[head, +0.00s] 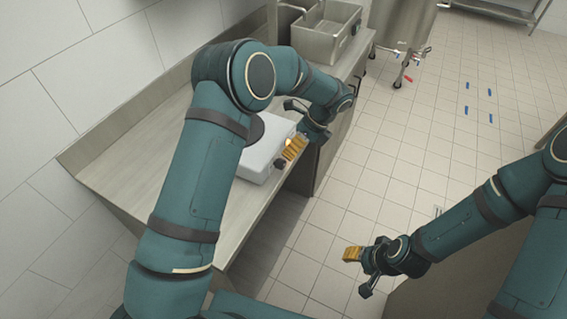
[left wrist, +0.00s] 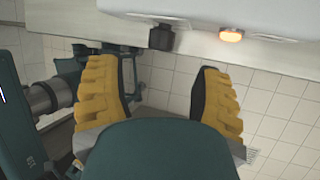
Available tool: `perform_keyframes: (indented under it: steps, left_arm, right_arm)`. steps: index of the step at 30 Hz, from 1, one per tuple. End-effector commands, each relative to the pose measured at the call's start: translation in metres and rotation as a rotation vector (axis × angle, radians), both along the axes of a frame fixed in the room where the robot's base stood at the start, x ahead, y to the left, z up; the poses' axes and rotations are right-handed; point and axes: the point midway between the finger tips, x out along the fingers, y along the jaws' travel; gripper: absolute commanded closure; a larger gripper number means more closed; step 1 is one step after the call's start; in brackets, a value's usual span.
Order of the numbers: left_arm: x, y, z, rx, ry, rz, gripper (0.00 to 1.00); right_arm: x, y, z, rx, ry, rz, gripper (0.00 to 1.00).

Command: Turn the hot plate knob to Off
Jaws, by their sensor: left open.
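The white hot plate (head: 256,163) sits on the steel counter, partly hidden by my left arm. Its dark round top also shows. The black knob (left wrist: 160,38) is on its front face, left of a lit orange light (left wrist: 231,34) in the left wrist view. In the head view the knob (head: 280,163) is a small dark spot beside my gripper. My left gripper (head: 293,147) is open and empty at the hot plate's front. In the left wrist view the knob appears beyond its yellow fingers, in line with the gap, apparently untouched. I cannot read the knob's setting.
The steel counter (head: 130,165) runs along the tiled wall, with a steel basin (head: 327,35) at its far end. My right gripper (head: 358,272) is empty over the floor, its fingers apart. A steel vessel on legs (head: 402,22) stands beyond.

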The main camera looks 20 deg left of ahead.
Motion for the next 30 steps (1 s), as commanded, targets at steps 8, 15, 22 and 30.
perform_keyframes:
  steps: [8, 15, 22, 30]
  left_arm:
    - [-0.012, 0.022, -0.045, 0.000, 0.002, 0.000, 0.34]
    - [-0.016, 0.031, -0.063, -0.001, -0.001, 0.000, 0.34]
    - [-0.016, 0.032, -0.065, 0.000, -0.001, 0.000, 0.34]
    - [-0.016, 0.032, -0.065, 0.000, -0.001, 0.000, 0.89]
  right_arm:
    - [0.000, 0.000, -0.002, -0.001, -0.001, 0.000, 0.53]
    - [0.000, 0.000, -0.002, -0.001, -0.001, 0.000, 0.53]
    - [0.000, 0.000, -0.002, -0.001, -0.001, 0.000, 0.53]
    - [0.000, 0.000, -0.002, -0.001, -0.001, 0.000, 0.53]
